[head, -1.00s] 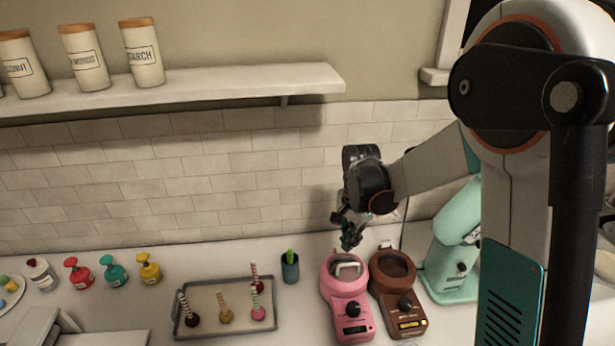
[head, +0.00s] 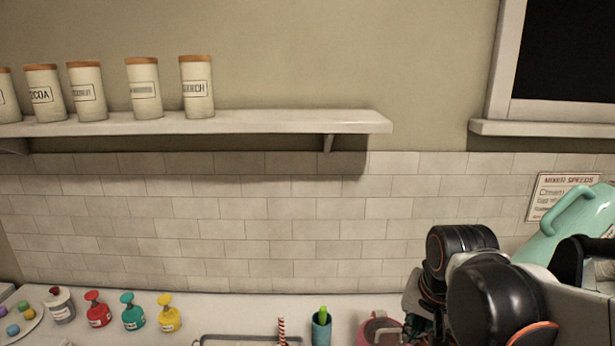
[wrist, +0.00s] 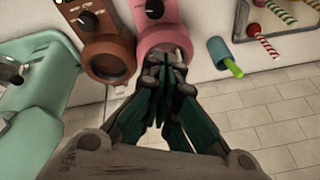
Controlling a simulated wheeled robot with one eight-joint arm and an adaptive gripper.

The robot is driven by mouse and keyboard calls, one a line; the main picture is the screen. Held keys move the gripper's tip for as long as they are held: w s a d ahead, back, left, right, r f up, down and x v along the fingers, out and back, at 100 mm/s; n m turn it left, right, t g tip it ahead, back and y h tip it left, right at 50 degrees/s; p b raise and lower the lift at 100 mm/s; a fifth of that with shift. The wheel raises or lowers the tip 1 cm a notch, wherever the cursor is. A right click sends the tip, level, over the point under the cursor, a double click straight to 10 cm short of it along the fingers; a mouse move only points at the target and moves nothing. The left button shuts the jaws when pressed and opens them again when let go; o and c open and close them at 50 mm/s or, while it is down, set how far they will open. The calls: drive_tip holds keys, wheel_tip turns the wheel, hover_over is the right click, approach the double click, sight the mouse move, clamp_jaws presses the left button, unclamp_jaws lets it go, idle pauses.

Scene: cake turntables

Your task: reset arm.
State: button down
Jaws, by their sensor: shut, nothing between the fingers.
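My gripper (wrist: 172,58) is shut and empty in the wrist view, its dark green fingers together. Its fingertips overlap the near edge of the pink turntable machine (wrist: 163,33) in that view; I cannot tell the height between them. The brown machine (wrist: 108,62) is beside the pink one. In the head view my arm is folded at the lower right and the gripper is mostly hidden behind it at the bottom edge. A part of the pink machine (head: 371,328) shows just left of it.
A mint mixer (head: 570,226) stands at the right, close to my arm. A teal cup (head: 321,329) and a tray (head: 215,340) are left of the pink machine. Several coloured pump bottles stand further left. A shelf (head: 270,122) with canisters (head: 145,90) spans the wall above.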

drive_tip(key=s+f+n+t+b, duration=0.3)
drive_tip(key=s+f+n+b, duration=0.2)
drive_tip(key=s, duration=0.5)
drive_tip(key=shift+f+b, duration=0.55)
drive_tip(key=shift+b, duration=0.5)
